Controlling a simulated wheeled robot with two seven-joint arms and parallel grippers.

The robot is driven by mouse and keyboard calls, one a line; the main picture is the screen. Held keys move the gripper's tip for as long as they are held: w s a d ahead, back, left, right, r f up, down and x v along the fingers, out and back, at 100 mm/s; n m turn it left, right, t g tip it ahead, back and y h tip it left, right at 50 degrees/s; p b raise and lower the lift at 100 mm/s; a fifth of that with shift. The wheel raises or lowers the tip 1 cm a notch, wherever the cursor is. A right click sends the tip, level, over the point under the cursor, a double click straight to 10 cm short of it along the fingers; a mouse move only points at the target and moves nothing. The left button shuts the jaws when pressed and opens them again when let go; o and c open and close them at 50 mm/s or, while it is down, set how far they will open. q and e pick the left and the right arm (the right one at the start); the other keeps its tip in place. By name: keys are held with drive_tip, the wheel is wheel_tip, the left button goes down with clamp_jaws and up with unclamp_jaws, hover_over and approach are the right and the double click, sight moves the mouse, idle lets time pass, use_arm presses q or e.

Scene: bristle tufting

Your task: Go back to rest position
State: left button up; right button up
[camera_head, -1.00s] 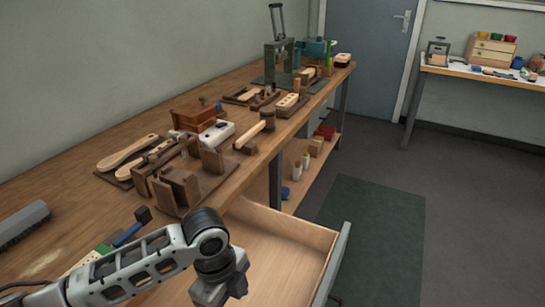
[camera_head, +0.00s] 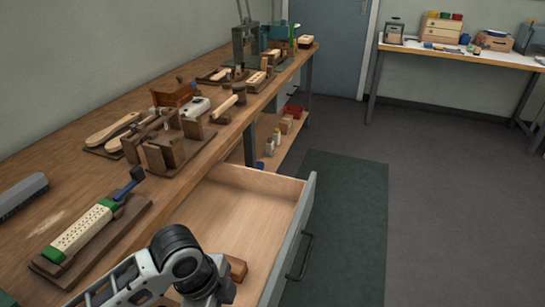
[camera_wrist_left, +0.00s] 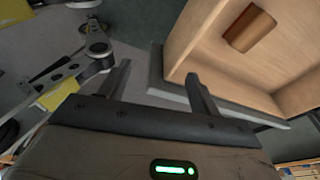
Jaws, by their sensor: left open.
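My left arm comes in at the bottom of the head view, its dark wrist joint (camera_head: 180,255) low over the front of the open drawer (camera_head: 240,205). Its fingers are not clear there. In the left wrist view my left gripper (camera_wrist_left: 160,85) shows two dark fingers spread apart with nothing between them. The drawer's wall (camera_wrist_left: 185,50) shows just beyond the fingers; I cannot tell whether they touch. My right gripper is in neither view.
A wooden block (camera_head: 237,268) lies in the drawer. A cream drilled block (camera_head: 78,232) with green ends sits in a wooden fixture on the bench (camera_head: 60,155). Brushes and wooden jigs stand farther back. The floor (camera_head: 440,220) to the right is clear, with a green mat (camera_head: 345,210).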

use_arm(q)
drive_tip(key=s+a+n+t+y, duration=0.25)
drive_tip(key=s+a+n, duration=0.9)
drive_tip(key=n, duration=0.65)
drive_tip(key=w+d+f+t+h, duration=0.3)
drive_tip(key=w+d+t, duration=0.3)
drive_tip(key=t, duration=0.1)
drive_tip(key=shift+w+d+f+m+t, duration=0.15)
drive_tip(key=shift+d+f+m+t, duration=0.15)
drive_tip(key=shift+d+f+t, duration=0.1)
